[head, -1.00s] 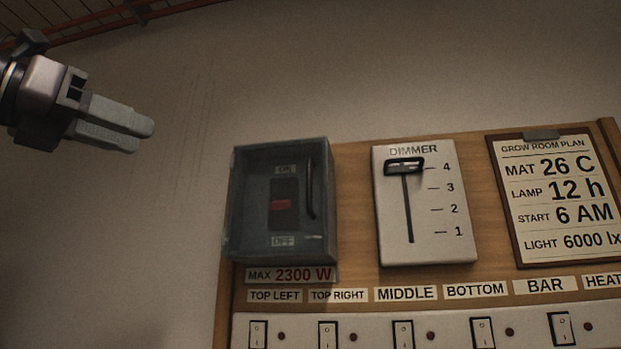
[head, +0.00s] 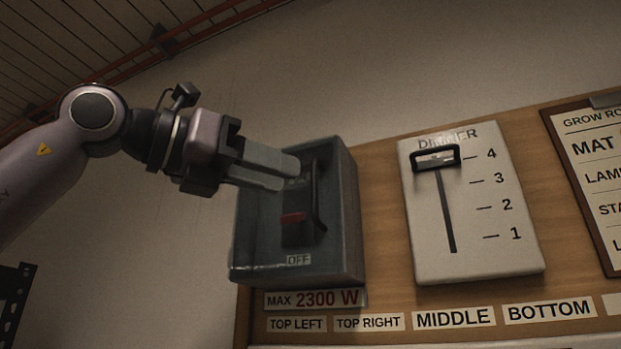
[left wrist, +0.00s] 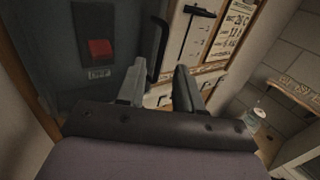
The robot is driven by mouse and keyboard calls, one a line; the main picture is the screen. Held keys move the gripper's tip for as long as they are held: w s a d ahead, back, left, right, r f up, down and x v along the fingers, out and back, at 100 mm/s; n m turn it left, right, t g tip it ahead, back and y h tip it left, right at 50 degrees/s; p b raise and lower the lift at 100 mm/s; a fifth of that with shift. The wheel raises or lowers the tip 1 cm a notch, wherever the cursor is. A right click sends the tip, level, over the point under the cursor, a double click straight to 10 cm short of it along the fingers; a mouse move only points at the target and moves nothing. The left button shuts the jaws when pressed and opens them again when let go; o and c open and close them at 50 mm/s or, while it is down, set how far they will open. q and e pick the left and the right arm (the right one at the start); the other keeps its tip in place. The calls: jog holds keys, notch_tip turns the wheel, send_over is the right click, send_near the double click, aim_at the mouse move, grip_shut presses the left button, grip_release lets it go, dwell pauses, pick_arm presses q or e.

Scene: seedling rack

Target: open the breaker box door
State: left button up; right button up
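The breaker box (head: 345,215) is a grey box with a see-through front door (head: 262,240), which looks shut. A red switch (head: 292,218) shows behind the door, above an OFF label. The black upright door handle (head: 319,200) is at the door's right side. My left gripper (head: 287,175) is in front of the box's upper part, fingertips pointing at the handle from the left. In the left wrist view its fingers (left wrist: 159,70) are apart, with the handle (left wrist: 158,45) in line with the gap. I cannot tell whether they touch it. My right gripper is not in view.
The dimmer panel (head: 470,245) with its slider (head: 436,158) is right of the box on the wooden board (head: 384,190). A clipboard plan (head: 590,150) hangs farther right. Labels (head: 452,317) run below. The wall left of the box is bare.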

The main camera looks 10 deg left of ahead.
aim_at(304, 181)
pick_arm(q)
jog(key=p+x, duration=0.1)
jog(key=x, duration=0.4)
grip_shut()
dwell(1.4)
